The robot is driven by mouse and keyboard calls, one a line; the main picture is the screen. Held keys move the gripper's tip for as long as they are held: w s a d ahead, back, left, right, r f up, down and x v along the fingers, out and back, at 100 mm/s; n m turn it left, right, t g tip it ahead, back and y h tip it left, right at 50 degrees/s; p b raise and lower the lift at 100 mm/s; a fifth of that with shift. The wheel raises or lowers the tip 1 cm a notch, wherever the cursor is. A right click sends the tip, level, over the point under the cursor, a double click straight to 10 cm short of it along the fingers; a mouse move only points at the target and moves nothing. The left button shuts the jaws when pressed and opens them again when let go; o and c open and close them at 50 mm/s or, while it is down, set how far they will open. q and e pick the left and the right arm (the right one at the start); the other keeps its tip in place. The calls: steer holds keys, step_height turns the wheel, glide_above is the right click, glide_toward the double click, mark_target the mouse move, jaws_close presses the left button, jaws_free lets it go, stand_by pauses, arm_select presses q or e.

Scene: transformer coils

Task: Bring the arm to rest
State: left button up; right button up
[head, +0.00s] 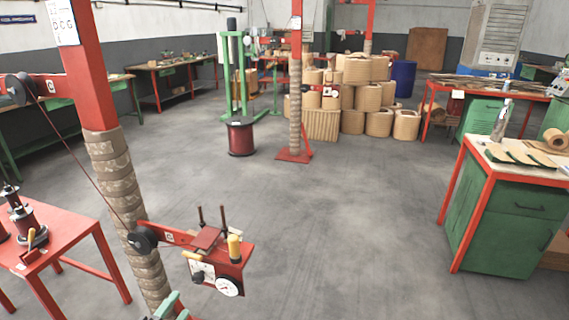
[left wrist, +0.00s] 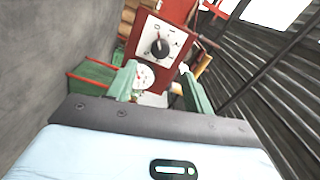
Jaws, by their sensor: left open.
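My left gripper (head: 170,306) shows at the bottom edge of the head view, with only the tips of its green fingers in sight. In the left wrist view the left gripper (left wrist: 158,82) has its two green fingers apart, with nothing held between them. A red control box (head: 218,262) with a dial, a white gauge and a yellow knob is just beyond and to the right of the fingers. The control box (left wrist: 165,42) also shows past the fingertips in the left wrist view; I cannot tell the exact gap. My right gripper is not in view.
A red post (head: 95,75) wrapped in brown stands beside the left gripper. A red table (head: 70,248) with dark spools is at the left. A green cabinet (head: 510,225) with red legs stands at the right. The grey floor (head: 340,220) between is clear.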

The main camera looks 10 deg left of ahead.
arm_select(q)
steer(key=s+d+f+n+g+p, duration=0.1)
steer(key=s+d+f+n+g, duration=0.2)
steer(key=s, duration=0.7)
steer(key=s+d+f+n+g+p, duration=0.1)
steer(key=s+d+f+n+g, duration=0.2)
steer(key=s+d+n, duration=0.3)
steer(key=s+d+f+n+g+p, duration=0.1)
steer(key=s+d+f+n+g, duration=0.2)
steer(key=s, duration=1)
steer(key=d+f+n, duration=0.1)
steer(key=d+n, duration=0.1)
steer(key=d, duration=0.1)
steer(key=shift+s+d+f+n+h+p, duration=0.15)
steer(key=shift+s+f+n+h+p, duration=0.15)
steer(key=shift+s+f+h+p, duration=0.1)
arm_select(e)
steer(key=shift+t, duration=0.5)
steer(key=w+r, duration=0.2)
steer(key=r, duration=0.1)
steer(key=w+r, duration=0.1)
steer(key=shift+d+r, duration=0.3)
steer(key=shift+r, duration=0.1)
